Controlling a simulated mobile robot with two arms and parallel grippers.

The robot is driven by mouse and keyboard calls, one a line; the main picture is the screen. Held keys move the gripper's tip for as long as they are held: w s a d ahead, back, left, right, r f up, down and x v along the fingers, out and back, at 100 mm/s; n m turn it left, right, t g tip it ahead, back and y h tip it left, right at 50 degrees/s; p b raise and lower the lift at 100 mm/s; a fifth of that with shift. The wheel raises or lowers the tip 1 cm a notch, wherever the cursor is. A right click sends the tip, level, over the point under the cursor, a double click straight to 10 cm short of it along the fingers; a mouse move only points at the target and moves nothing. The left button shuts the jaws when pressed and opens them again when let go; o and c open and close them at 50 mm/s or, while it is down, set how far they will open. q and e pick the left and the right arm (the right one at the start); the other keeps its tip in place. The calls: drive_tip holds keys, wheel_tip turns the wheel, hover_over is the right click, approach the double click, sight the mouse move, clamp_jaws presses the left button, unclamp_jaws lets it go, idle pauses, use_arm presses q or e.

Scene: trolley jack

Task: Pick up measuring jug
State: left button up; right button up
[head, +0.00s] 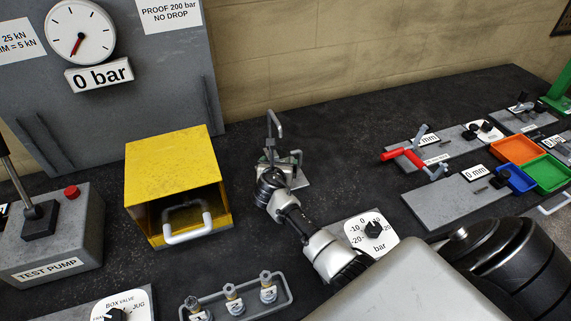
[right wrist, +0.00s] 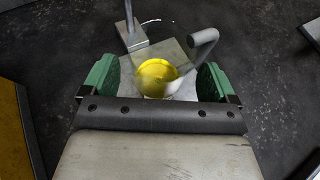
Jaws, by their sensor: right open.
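The measuring jug shows in the right wrist view as a round vessel with yellow content (right wrist: 156,78), seen from above on a grey plate. My right gripper (right wrist: 155,88) is open, with one green-padded finger to the left of the jug and one to the right. The jug is between the fingers; I cannot tell whether they touch it. In the head view my right gripper (head: 279,164) is at the small grey plate (head: 302,180), and it largely hides the jug. My left gripper is not in view.
A grey bent pipe (head: 276,122) stands close behind my right gripper. A yellow box (head: 172,165) with an open front is to the left. The test pump (head: 60,240) is further left. A rack of fittings (head: 235,301) is in front. Dark bench behind the plate is clear.

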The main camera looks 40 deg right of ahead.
drive_tip(key=shift+x, duration=1.2)
drive_tip(key=shift+c, duration=0.5)
drive_tip(key=c, duration=0.9)
drive_tip(key=shift+c, duration=0.8)
drive_tip(key=shift+r, duration=0.15)
